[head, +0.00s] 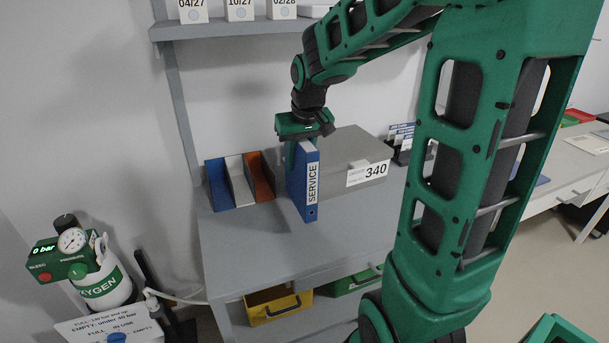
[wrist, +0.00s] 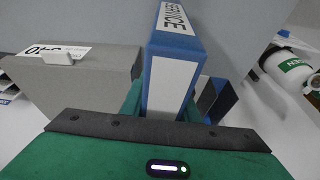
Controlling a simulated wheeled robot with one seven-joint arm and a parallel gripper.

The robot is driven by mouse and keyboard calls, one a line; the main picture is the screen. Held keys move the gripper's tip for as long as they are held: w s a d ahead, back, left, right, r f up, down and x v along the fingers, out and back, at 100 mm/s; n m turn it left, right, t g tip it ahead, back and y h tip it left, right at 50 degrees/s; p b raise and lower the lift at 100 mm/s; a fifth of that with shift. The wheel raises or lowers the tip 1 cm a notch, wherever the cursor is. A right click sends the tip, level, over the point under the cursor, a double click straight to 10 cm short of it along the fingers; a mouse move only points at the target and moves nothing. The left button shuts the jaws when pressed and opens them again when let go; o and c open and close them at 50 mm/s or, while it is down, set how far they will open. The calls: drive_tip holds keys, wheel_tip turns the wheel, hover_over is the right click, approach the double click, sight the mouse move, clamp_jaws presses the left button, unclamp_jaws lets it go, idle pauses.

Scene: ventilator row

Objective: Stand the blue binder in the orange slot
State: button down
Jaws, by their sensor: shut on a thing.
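The blue binder (head: 311,185), with a white SERVICE label on its spine, is upright in my gripper (head: 301,152), which grips it near the top. I cannot tell whether its bottom touches the table. It also fills the middle of the wrist view (wrist: 176,62), between the green fingers. The slot rack stands to its left in the head view, with a blue slot (head: 219,186), a white slot (head: 239,181) and the orange slot (head: 262,176) nearest the binder. The slots look empty. In the wrist view the rack (wrist: 214,98) is partly hidden behind the binder.
A grey box (head: 345,160) labelled 340 stands close to the right of the binder. The grey table (head: 255,245) is clear in front. A shelf (head: 235,29) with date cards hangs above. An oxygen cylinder (head: 105,285) stands at the left, and a yellow bin (head: 277,306) sits below.

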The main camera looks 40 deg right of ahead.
drive_tip(key=shift+w+d+f, duration=0.1)
drive_tip(key=shift+d+f, duration=0.3)
drive_tip(key=shift+f, duration=0.5)
drive_tip(key=shift+w+d+f, duration=0.1)
drive_tip(key=shift+d+f, duration=0.25)
drive_tip(key=shift+f, duration=0.5)
drive_tip(key=shift+d+f, duration=0.4)
drive_tip(key=shift+f, duration=0.6)
drive_tip(key=c, duration=1.6)
unclamp_jaws()
drive_tip(key=shift+c, duration=0.2)
